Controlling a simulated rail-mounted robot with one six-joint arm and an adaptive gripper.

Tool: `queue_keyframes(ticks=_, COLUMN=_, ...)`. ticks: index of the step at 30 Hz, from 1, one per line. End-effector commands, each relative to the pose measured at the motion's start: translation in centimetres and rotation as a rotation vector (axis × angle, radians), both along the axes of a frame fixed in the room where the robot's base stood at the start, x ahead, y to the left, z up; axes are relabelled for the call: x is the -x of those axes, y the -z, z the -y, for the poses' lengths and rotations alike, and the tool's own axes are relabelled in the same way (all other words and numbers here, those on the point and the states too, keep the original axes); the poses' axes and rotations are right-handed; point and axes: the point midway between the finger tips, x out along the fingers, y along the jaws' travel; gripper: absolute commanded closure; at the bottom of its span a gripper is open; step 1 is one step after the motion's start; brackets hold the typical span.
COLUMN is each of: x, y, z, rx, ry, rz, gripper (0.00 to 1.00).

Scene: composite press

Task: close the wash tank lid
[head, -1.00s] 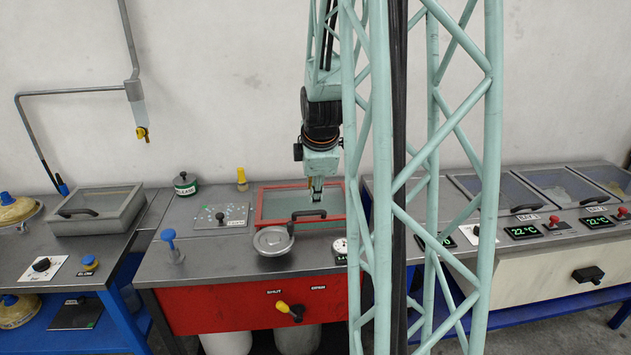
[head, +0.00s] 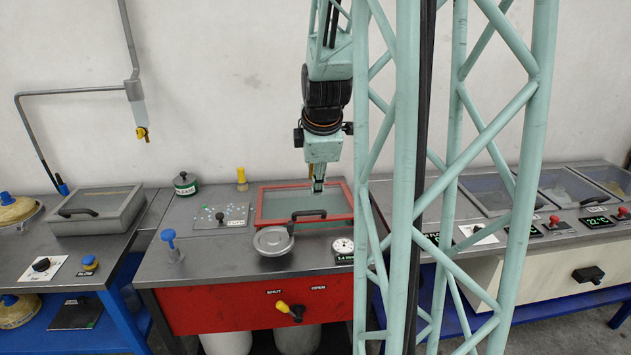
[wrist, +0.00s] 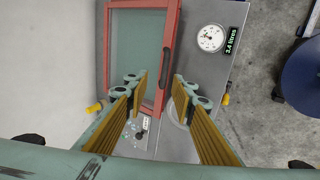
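A red-framed lid with a clear pane (head: 280,205) lies on the red-fronted station, with a black handle (head: 308,214) at its front edge. It looks flat, but I cannot tell whether it is fully seated. The lid (wrist: 137,50) and handle (wrist: 166,62) also show in the wrist view. No label I can read names the wash tank. My gripper (head: 318,186) points down above the lid's rear right part, apart from the handle. In the wrist view my gripper (wrist: 159,82) is open, with nothing between the fingers.
A round grey lid (head: 273,241), a gauge (head: 343,246) and a yellow-tipped valve handle (head: 289,309) are in front. A grey lidded box (head: 95,210) stands left. Another station with clear covers (head: 575,185) stands right. My lattice column blocks part of the view.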

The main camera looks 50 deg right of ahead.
Motion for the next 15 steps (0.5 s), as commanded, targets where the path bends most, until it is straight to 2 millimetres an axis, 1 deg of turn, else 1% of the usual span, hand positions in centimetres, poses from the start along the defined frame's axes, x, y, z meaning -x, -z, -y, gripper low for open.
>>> queue_keyframes(ticks=3, x=-0.01, y=0.0, z=0.01, rx=0.0, ry=0.0, rz=0.0, gripper=0.76)
queue_keyframes(ticks=11, x=-0.28, y=-0.13, z=0.28, rx=-0.018, ry=0.026, rz=-0.001, gripper=1.0)
queue_keyframes(ticks=15, x=-0.85, y=-0.27, z=0.86, rx=-0.058, ry=0.083, rz=-0.006, gripper=1.0)
